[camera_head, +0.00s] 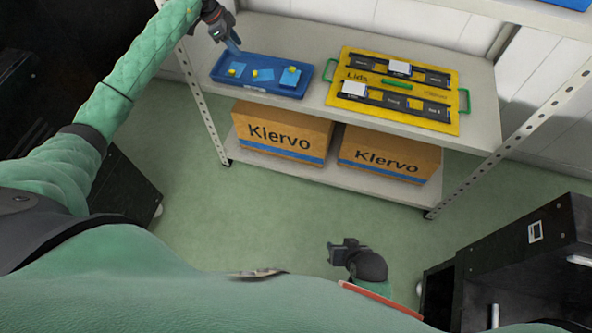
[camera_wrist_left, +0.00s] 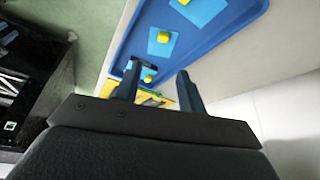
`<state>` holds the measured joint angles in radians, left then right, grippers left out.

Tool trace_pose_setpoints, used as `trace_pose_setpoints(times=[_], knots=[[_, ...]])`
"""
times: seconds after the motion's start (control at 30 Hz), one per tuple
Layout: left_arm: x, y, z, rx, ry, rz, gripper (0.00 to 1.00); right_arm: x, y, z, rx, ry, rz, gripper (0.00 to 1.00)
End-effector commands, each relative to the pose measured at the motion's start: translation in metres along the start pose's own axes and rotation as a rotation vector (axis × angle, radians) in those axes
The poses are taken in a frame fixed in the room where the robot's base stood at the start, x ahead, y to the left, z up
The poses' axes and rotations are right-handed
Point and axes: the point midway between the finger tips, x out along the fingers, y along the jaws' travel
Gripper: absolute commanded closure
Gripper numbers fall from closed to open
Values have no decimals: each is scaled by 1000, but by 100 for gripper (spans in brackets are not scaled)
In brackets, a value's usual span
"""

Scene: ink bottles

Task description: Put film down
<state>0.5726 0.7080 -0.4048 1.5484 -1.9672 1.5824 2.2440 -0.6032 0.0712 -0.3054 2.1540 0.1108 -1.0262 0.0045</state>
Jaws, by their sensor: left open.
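Light-blue film pieces with yellow knobs lie in a blue tray (camera_head: 262,88) on the shelf's upper board: a left piece (camera_head: 236,70), a middle piece (camera_head: 263,75) and a right piece (camera_head: 290,77). My left gripper (camera_head: 233,47) is over the tray's back left part, above the left piece. In the left wrist view my left gripper (camera_wrist_left: 158,74) has its two fingers apart, with no film seen held between them. One film piece (camera_wrist_left: 162,43) lies beyond the fingers; another is partly hidden by the left finger. My right gripper (camera_head: 342,251) hangs low over the floor; its jaws are unclear.
A yellow board (camera_head: 345,90) with green handles, dark strips and white blocks lies right of the tray. A shelf post (camera_head: 205,115) rises near my left arm. A dark cabinet (camera_head: 530,250) stands at right.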

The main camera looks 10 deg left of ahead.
Motion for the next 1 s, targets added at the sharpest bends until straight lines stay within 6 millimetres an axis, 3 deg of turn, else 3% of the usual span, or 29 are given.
trace_pose_setpoints(times=[0.13, 0.3, 0.4, 0.53, 0.63, 0.77, 1.0], knots=[[43, 30, -36, 107, 171, 15, 60, 0, 0, 0, 0, 1, -1, 64], [96, 91, -109, 260, 553, -30, 60, 0, -1, 0, 0, 0, -1, 64], [112, 124, -144, 291, 767, -103, 60, 0, -1, 0, 0, 0, -1, 64], [121, 159, -177, 256, 1004, -238, 60, 0, 0, 0, 0, 0, -1, 64], [124, 180, -189, 174, 1138, -364, 60, 0, 0, 1, 0, -1, 0, 64], [130, 201, -188, 13, 1232, -536, 60, 0, 0, 1, 0, -2, 0, 64], [164, 241, -147, -380, 1148, -781, 60, 1, 0, 1, 0, -2, 0, 64]])
